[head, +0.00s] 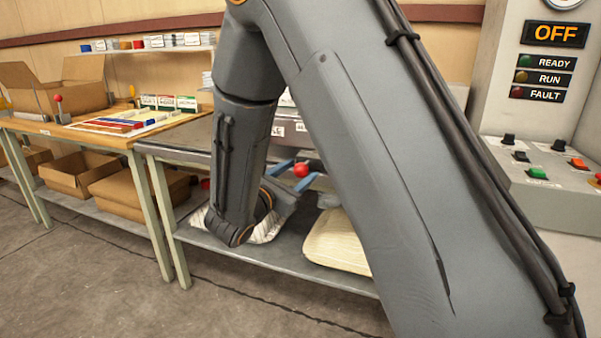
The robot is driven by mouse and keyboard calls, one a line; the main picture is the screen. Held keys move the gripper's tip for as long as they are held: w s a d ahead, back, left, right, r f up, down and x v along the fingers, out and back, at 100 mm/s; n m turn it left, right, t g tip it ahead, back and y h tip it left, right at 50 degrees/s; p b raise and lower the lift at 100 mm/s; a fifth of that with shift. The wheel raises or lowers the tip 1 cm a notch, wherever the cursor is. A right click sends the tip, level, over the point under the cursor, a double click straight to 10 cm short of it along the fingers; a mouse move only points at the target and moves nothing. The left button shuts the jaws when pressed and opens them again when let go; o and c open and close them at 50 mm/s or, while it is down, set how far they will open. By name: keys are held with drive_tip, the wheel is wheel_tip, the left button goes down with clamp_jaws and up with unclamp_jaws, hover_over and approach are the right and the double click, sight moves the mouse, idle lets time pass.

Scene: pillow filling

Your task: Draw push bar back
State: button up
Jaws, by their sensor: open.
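A red ball knob (301,170) shows just right of my wrist, under the grey machine body at the middle table. It may be the end of the push bar; the bar itself is hidden behind my arm. My gripper (299,175) is open, with its blue fingers at either side of the knob in the picture. I cannot tell whether they touch it. My large grey arm hides most of the machine.
A cream pillow (338,242) and a striped one (268,230) lie on the lower shelf (290,262). A control panel (545,175) stands right, its sign (555,34) reading OFF. A wooden bench (110,140) with cardboard boxes (75,175) stands left. The floor in front is clear.

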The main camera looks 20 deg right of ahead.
drive_tip(key=shift+w+d, duration=0.5)
clamp_jaws()
